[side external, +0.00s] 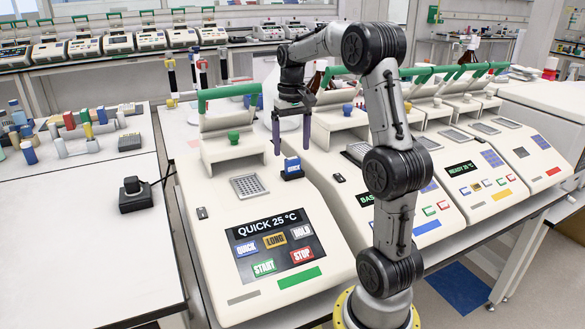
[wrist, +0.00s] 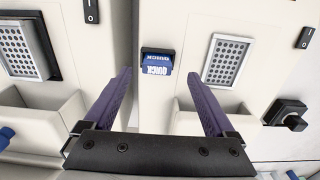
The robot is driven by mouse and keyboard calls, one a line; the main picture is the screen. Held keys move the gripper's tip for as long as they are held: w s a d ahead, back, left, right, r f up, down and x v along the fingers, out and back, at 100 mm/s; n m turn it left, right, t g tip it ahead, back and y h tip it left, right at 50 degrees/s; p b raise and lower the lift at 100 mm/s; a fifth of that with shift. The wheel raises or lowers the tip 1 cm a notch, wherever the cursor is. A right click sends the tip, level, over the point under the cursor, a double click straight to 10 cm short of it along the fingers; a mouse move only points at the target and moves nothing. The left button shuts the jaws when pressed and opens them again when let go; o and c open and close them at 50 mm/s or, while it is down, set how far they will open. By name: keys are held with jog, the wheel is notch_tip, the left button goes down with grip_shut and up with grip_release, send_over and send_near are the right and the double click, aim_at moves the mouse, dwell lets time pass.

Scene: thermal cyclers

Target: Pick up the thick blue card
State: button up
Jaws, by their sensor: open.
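The thick blue card (side external: 292,168) has a white label and stands on the right side of the near cycler's top, in the side external view. In the wrist view the blue card (wrist: 157,65) reads QUICK and sits in a dark holder or base, between the lines of my two fingers. My gripper (side external: 291,145) points down just above the card, with its purple fingers apart and nothing between them. In the wrist view my gripper (wrist: 160,78) is open, one finger on each side of the card. How far the fingertips are above it is hard to tell.
The near cycler (side external: 235,290) shows QUICK 25 °C, with a metal well block (side external: 247,186) left of the card and a raised lid with green handle behind. More cyclers stand to the right. A black knob box (side external: 136,195) and several small blocks sit on the left bench.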

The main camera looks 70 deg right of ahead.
aim_at(292, 158)
jog(key=shift+d+f, duration=0.15)
jog(key=shift+f, duration=1.2)
jog(key=shift+d+f, duration=0.1)
jog(key=shift+f, duration=1.25)
jog(key=shift+c, duration=0.3)
grip_shut()
jog(key=shift+r, duration=0.1)
